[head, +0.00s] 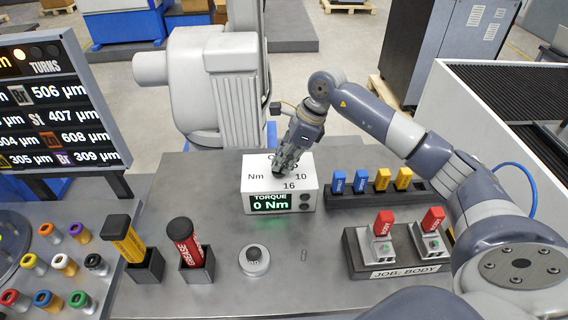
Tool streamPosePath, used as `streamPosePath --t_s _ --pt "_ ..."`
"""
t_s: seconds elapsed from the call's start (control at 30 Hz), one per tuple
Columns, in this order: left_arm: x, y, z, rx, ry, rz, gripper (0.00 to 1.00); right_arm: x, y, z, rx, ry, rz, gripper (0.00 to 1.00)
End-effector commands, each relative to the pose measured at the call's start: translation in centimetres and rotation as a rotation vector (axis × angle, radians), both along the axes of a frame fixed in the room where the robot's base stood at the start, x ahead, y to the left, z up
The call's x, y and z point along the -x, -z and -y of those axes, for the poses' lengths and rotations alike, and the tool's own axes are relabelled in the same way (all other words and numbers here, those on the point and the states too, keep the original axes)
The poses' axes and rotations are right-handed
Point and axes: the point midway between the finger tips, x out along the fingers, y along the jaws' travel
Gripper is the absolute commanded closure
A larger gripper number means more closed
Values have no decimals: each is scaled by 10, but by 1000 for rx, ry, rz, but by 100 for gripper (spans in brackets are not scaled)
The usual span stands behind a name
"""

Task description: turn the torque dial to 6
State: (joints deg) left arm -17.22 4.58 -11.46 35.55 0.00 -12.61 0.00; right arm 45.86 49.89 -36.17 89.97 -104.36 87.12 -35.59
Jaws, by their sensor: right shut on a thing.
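The torque box (255,190) is a white box in the middle of the table. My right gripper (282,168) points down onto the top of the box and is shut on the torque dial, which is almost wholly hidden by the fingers. I cannot see where the dial points. My left gripper is not in view.
A rack (378,195) with blue and yellow blocks stands right of the box. The JOB. BODY fixture (400,268) is in front of it. A readout board (60,100) stands left.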

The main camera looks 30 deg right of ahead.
Motion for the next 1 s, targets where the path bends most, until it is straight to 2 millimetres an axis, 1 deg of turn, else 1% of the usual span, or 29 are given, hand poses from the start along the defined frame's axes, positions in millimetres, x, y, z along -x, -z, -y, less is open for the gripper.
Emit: streamPosePath --t_s 0.03,0.4,0.7,1.0 --pt "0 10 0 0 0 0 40 -1 4 1 1 -29 1 100" --pt "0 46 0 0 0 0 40 -5 5 2 1 -348 0 100" --pt "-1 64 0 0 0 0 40 -8 3 2 0 -585 -1 100" --pt "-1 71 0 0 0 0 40 -9 2 1 1 -726 -3 100"
